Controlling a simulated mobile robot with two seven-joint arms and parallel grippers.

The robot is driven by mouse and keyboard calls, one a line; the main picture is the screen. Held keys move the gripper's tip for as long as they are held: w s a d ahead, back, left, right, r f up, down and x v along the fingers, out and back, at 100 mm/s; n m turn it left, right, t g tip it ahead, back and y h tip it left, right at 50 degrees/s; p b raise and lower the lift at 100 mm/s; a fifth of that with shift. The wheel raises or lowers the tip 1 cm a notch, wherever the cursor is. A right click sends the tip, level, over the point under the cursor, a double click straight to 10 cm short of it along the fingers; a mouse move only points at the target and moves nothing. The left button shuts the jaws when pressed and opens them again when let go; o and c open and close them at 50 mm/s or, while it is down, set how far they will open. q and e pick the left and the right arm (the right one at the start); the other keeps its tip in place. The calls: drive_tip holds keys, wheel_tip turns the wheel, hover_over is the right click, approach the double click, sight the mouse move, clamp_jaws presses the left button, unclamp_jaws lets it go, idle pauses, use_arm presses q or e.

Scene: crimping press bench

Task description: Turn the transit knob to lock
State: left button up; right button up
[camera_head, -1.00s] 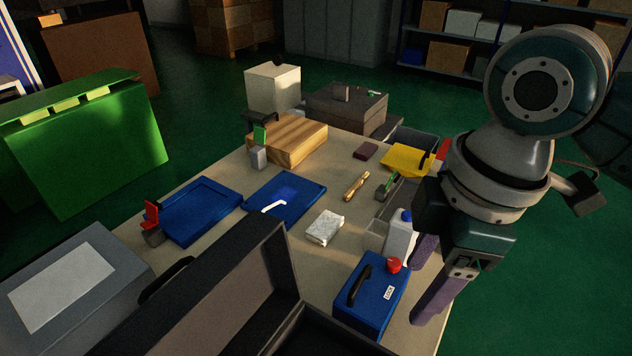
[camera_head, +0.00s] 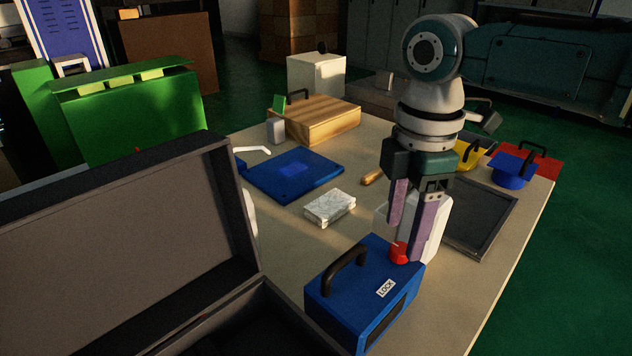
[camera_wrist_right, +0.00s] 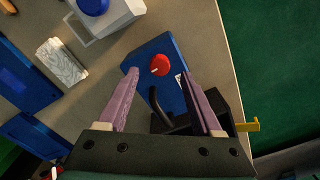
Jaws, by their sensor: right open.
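The red transit knob (camera_head: 399,253) sits on top of the blue box (camera_head: 348,302), near its back right corner. A white label reading LOCK (camera_head: 385,288) is on the box top near the knob. My right gripper (camera_head: 407,236) points down at the knob, with its two purple fingers apart. In the right wrist view, the knob (camera_wrist_right: 159,66), with a small pale pointer mark, shows between the open fingertips (camera_wrist_right: 163,74). I cannot tell whether a finger touches it. My left gripper is not in view.
A black handle (camera_head: 345,258) arches over the box top beside the knob. An open dark case (camera_head: 130,250) fills the left foreground. A marbled block (camera_head: 330,207) lies behind the box.

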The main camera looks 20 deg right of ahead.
sight(400, 247)
drive_tip(key=shift+f+b, duration=0.3)
drive_tip(key=shift+f, duration=1.25)
clamp_jaws()
